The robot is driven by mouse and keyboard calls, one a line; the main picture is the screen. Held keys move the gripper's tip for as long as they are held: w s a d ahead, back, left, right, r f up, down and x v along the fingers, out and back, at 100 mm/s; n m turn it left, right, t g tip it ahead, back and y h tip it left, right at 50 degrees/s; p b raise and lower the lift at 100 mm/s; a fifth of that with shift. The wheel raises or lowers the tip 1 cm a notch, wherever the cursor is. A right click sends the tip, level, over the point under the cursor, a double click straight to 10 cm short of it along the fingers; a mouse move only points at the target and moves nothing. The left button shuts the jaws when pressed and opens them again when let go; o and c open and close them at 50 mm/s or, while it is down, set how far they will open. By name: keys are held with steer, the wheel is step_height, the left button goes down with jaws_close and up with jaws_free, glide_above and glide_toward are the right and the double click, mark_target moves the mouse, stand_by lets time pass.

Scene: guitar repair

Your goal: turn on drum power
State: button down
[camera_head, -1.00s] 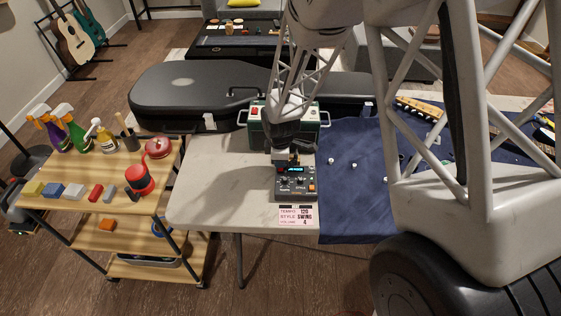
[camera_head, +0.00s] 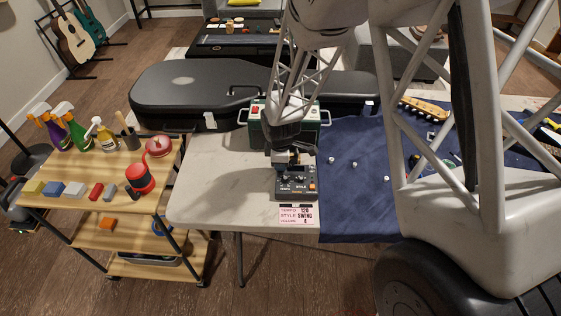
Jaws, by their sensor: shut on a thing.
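The drum machine (camera_head: 297,187) is a small dark box with knobs and an orange-red button, near the front edge of the white table. My gripper (camera_head: 288,165) points down over its back part, at the level of its top. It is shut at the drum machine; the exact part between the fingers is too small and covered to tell. The machine's display is not visible now, and I cannot tell whether it is lit. A pink card (camera_head: 297,215) in front reads a tempo, style SWING and volume 4.
A green case (camera_head: 256,128) stands right behind my gripper. A black guitar case (camera_head: 185,92) lies at the back. A blue mat (camera_head: 345,205) with small round parts lies to the right. A wooden cart (camera_head: 85,197) with bottles and blocks stands left. The table's left part is clear.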

steer(key=shift+s+d+f, duration=0.15)
steer(key=shift+s+f, duration=0.3)
steer(key=shift+s, duration=0.1)
step_height(320, 180, up, 15)
steer(key=shift+w, duration=0.15)
stand_by(0.5)
steer(key=shift+s+t, duration=0.3)
steer(key=shift+t, duration=0.4)
steer(key=shift+f, duration=0.1)
stand_by(0.4)
steer(key=shift+w+f, duration=0.35)
steer(key=shift+f, duration=1.9)
steer(key=shift+w+f, duration=0.4)
steer(key=shift+f, duration=1.9)
steer(key=shift+w+f, duration=0.35)
steer(key=shift+f, duration=1.9)
